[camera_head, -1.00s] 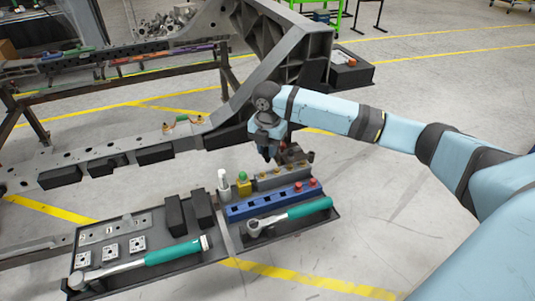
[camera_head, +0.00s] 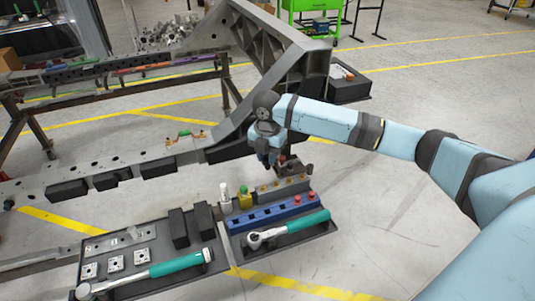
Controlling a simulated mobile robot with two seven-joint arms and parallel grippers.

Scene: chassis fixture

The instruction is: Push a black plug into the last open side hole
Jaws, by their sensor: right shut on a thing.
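My right gripper (camera_head: 270,161) hangs just behind the grey holder (camera_head: 283,189) at the tray's back. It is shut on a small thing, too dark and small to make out. The grey chassis rail (camera_head: 120,168) runs across the left and rises into a big bracket (camera_head: 305,75). Black blocks (camera_head: 68,190) sit along its near side. A dark round spot (camera_head: 8,204) shows near the left edge; I cannot tell if it is a hole. No loose black plug can be made out. My left gripper is not in view.
A white bottle (camera_head: 224,192) and yellow piece (camera_head: 245,197) stand behind.

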